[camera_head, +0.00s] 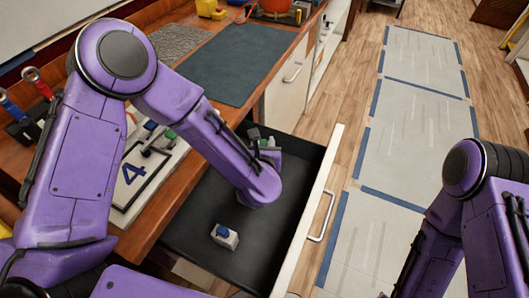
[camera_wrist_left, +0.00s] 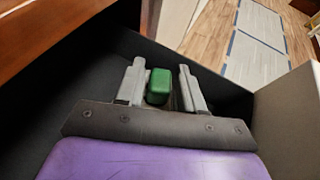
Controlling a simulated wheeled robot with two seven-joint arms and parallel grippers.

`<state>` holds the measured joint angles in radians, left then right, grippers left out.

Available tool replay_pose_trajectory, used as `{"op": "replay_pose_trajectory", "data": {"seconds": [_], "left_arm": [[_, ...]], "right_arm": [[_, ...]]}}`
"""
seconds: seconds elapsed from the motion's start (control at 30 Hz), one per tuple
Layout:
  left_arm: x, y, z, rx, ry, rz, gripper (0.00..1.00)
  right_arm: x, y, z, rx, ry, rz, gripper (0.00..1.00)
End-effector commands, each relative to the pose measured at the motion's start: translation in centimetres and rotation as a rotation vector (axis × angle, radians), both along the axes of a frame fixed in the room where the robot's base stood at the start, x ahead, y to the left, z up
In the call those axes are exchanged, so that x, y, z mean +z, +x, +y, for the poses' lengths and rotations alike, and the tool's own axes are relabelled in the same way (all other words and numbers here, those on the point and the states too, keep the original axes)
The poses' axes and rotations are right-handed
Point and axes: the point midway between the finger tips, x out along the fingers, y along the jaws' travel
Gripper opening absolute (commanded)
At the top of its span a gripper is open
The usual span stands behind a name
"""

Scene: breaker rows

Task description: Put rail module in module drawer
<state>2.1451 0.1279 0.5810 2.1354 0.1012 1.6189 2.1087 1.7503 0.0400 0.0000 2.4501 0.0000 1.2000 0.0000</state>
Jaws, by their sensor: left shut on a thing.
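The module drawer (camera_head: 185,235) is pulled open, with a black inside and a white front. My left gripper (camera_head: 266,146) is down in the far part of the drawer, partly hidden behind my own wrist. In the left wrist view its two grey fingers (camera_wrist_left: 160,78) stand on either side of a rail module with a green top (camera_wrist_left: 158,85), and it is shut on it. The module's lower part is hidden, so I cannot tell whether it touches the drawer floor. Another module, white with a blue top (camera_head: 226,237), stands in the near part of the drawer. My right gripper is out of view.
A white board marked 4 (camera_head: 130,175) with modules on it lies on the wooden counter (camera_head: 172,207) left of the drawer. A dark mat (camera_head: 235,60) lies further back. Red and blue-handled tools (camera_head: 30,95) stand at the left. The drawer handle (camera_head: 322,216) faces the floor.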

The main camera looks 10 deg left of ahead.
Motion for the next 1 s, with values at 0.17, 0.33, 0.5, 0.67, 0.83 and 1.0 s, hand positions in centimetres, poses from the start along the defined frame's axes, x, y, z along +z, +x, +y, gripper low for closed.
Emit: {"op": "replay_pose_trajectory", "data": {"seconds": [0.17, 0.33, 0.5, 0.67, 0.83, 1.0], "left_arm": [[-3.7, 2.7, -0.3, -0.001, 0.002, 0.003, 0.0], [-5.5, 4.1, -0.4, -0.001, 0.002, 0.003, 0.0], [-8.2, 4.0, -0.4, -0.002, 0.002, 0.004, 0.0], [-8.3, 4.1, -0.4, -0.002, 0.001, 0.002, 0.0], [-8.7, 4.0, -0.4, 0.0, 0.0, 0.003, 0.0], [-8.7, 4.0, -0.4, -0.001, 0.001, 0.003, 0.63]], "right_arm": [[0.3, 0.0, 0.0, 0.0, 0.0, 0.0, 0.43], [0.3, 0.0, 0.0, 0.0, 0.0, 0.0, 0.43], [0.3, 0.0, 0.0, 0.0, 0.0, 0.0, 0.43], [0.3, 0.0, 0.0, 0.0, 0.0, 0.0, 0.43], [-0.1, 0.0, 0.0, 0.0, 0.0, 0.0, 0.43], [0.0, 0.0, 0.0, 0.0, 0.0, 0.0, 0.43]]}}
